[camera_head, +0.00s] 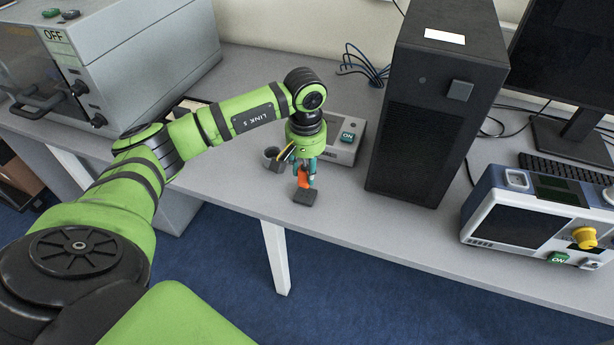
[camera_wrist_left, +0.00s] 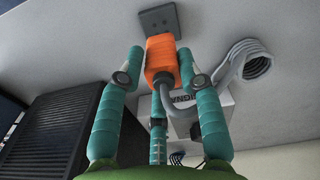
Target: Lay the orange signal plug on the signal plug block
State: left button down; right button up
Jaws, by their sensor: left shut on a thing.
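The orange signal plug (camera_head: 303,179) is held between the teal fingers of my left gripper (camera_head: 304,172), which is shut on it. In the left wrist view the plug (camera_wrist_left: 161,53) sits between the fingertips (camera_wrist_left: 162,76), its far end pointing at the small dark grey signal plug block (camera_wrist_left: 158,20). The block (camera_head: 305,196) lies on the table near its front edge, just in front of the plug in the head view. The plug's end overlaps the block's edge in the wrist view; I cannot tell whether they touch. My right gripper is not in view.
A grey box with a green ON label (camera_head: 347,138) stands behind the gripper. A coiled grey cable (camera_wrist_left: 245,64) lies beside it. A black computer tower (camera_head: 432,110) stands close on the right. The table (camera_head: 245,190) is clear left of the block.

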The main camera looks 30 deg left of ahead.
aim_at(306, 170)
pick_arm(q)
notch_tip(306, 170, down, 3)
jog(key=shift+f+p, duration=0.2)
jog(key=shift+p, duration=0.2)
jog(key=shift+f, duration=0.2)
jog(key=shift+f+b, duration=0.2)
jog(key=shift+b, duration=0.1)
jog(key=c, duration=0.8)
grip_release()
jog(key=shift+r, duration=0.15)
jog(key=shift+r+p, duration=0.2)
jog(key=shift+p, duration=0.2)
jog(key=r, duration=0.4)
jog(key=r+b, duration=0.1)
jog(key=r, duration=0.3)
jog(key=r+b, duration=0.1)
jog(key=r, duration=0.2)
jog(key=shift+s+d+r, duration=0.1)
jog(key=shift+s+r, duration=0.15)
jog(key=shift+r, duration=0.15)
